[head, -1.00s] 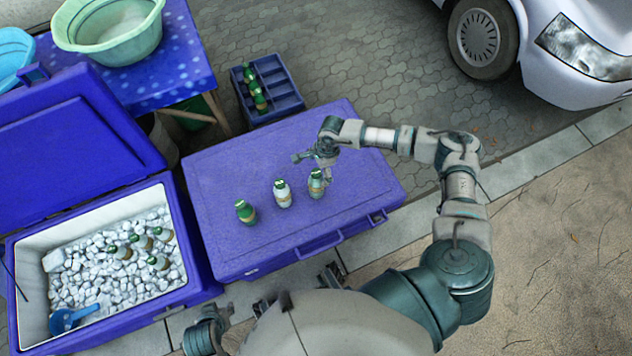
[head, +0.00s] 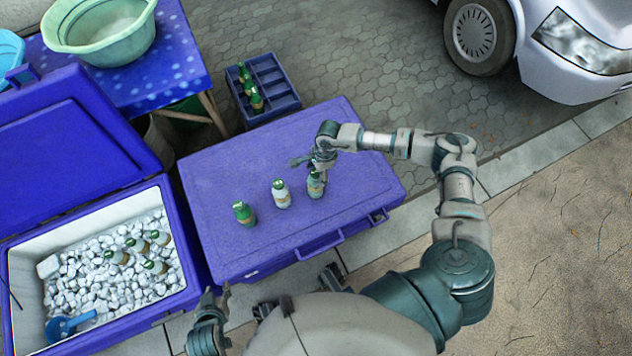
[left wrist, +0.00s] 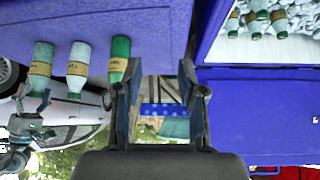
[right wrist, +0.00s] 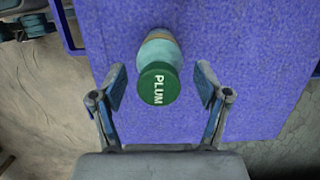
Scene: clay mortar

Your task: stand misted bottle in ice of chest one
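Three bottles stand upright in a row on a closed blue chest lid (head: 240,165): a clear green one (head: 244,214), a whitish frosted one (head: 281,194), and a hazy pale-green one (head: 315,185), likely the misted bottle. In the right wrist view the hazy bottle (right wrist: 160,50) has a green cap reading PLUM. My right gripper (right wrist: 160,80) is open above it, fingers on either side and apart from it. My left gripper (head: 218,298) is open and empty near the open chest's right front; it also shows in the left wrist view (left wrist: 160,66). The open chest (head: 197,268) holds ice (head: 95,285).
Several bottles (head: 155,267) stand in the ice at the right, and a blue scoop (head: 62,328) lies front left. The open chest's lid (head: 70,140) is raised behind. A blue crate (head: 275,90) with bottles and a table with a green basin (head: 100,40) stand behind.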

